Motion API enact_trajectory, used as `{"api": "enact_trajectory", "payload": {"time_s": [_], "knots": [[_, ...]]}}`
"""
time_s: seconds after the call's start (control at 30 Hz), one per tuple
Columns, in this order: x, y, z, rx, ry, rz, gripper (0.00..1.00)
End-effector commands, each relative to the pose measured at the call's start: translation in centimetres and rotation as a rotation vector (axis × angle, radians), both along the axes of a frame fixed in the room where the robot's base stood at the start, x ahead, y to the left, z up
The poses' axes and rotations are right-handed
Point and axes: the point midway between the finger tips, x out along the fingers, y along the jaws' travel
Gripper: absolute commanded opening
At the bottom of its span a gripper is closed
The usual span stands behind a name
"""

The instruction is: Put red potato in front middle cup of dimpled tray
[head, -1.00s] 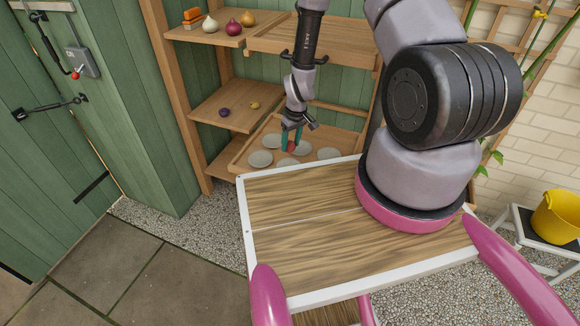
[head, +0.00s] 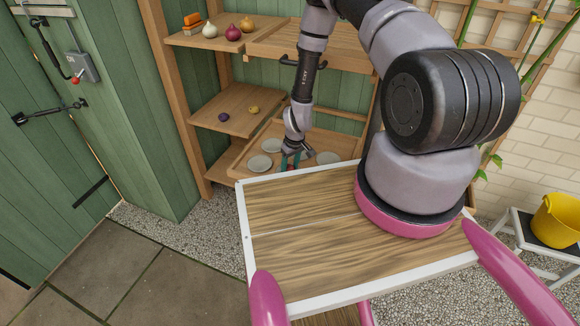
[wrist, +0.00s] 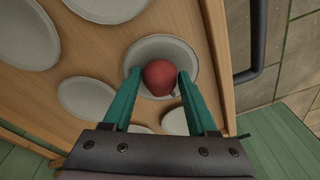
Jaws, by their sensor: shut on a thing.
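The red potato (wrist: 160,77) is between the green fingers of my gripper (wrist: 159,82) in the wrist view, and my gripper is shut on it. The potato is at a pale round cup (wrist: 150,45) of the dimpled tray (wrist: 205,75), beside the tray's edge. Whether it touches the cup's bottom I cannot tell. In the head view my gripper (head: 291,163) points down over the front of the tray (head: 238,166), between a left cup (head: 260,163) and a right cup (head: 328,158). The potato is mostly hidden there.
The tray sits on a low shelf of a wooden rack. A middle shelf (head: 225,105) holds a purple potato (head: 223,117) and a yellowish one (head: 253,110). Onions and orange items (head: 192,20) stand on the top shelf. My arm passes in front of the rack's right part.

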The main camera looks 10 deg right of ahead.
Motion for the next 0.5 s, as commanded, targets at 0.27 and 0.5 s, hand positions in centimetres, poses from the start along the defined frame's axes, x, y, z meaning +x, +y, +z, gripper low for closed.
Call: {"api": "enact_trajectory", "payload": {"time_s": [0.27, 0.5], "knots": [[0.0, 0.0, -0.1, 0.0, 0.001, 0.0, 0.71], [0.0, -0.1, 0.9, -0.001, -0.001, 0.001, 0.71]]}}
